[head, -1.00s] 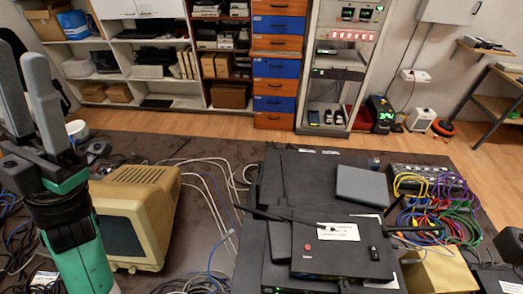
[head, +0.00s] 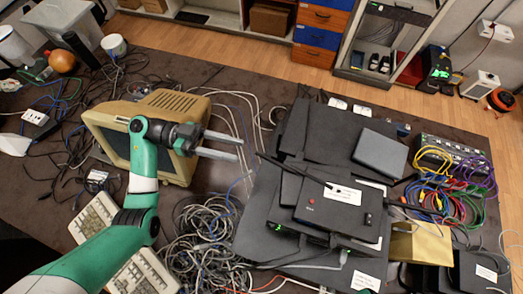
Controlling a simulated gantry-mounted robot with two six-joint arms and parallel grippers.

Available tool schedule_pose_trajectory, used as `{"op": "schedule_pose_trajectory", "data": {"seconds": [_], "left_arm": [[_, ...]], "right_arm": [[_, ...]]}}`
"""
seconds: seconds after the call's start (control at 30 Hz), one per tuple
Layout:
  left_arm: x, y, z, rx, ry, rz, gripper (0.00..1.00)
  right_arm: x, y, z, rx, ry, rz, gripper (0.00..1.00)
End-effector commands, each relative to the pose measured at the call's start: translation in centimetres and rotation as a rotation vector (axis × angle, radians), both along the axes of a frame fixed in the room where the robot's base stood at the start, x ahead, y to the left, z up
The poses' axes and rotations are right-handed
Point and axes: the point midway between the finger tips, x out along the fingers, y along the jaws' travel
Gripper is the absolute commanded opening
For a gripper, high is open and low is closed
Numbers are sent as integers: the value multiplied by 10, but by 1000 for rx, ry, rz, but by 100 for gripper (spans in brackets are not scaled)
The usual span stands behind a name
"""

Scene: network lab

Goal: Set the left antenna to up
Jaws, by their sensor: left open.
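The black router (head: 318,212) lies on a stack of dark flat devices right of centre. It has a red button and a white label. Its left antenna (head: 292,169) is a thin black rod that slants from the router's back edge toward the upper left, lying low rather than upright. The right antenna (head: 418,208) reaches low to the right. My left gripper (head: 240,150) is open and empty, its two grey fingers pointing right. My right gripper is not in view.
A beige monitor (head: 180,105) stands behind and left of my left gripper. Tangled cables (head: 205,240) and a beige keyboard (head: 100,220) lie in front. A grey box (head: 380,153) sits behind the router. A switch with coloured cables (head: 440,150) is at the right.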

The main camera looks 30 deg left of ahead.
Motion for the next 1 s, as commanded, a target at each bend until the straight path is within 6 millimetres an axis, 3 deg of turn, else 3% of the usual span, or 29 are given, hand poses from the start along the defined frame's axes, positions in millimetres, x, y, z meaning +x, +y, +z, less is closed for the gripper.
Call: {"op": "schedule_pose_trajectory", "data": {"seconds": [0.1,0.3,0.47,0.7,0.93,1.0], "left_arm": [[9,-28,0,0,-2,-6,44],[22,-62,0,0,-3,-3,44],[26,-74,0,0,-3,-1,44],[27,-74,1,0,-3,0,44],[27,-74,1,0,-4,0,3],[27,-74,1,0,-4,0,0]], "right_arm": [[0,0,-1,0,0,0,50],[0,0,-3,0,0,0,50],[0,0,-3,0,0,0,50],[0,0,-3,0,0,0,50],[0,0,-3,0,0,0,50],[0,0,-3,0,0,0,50]]}}
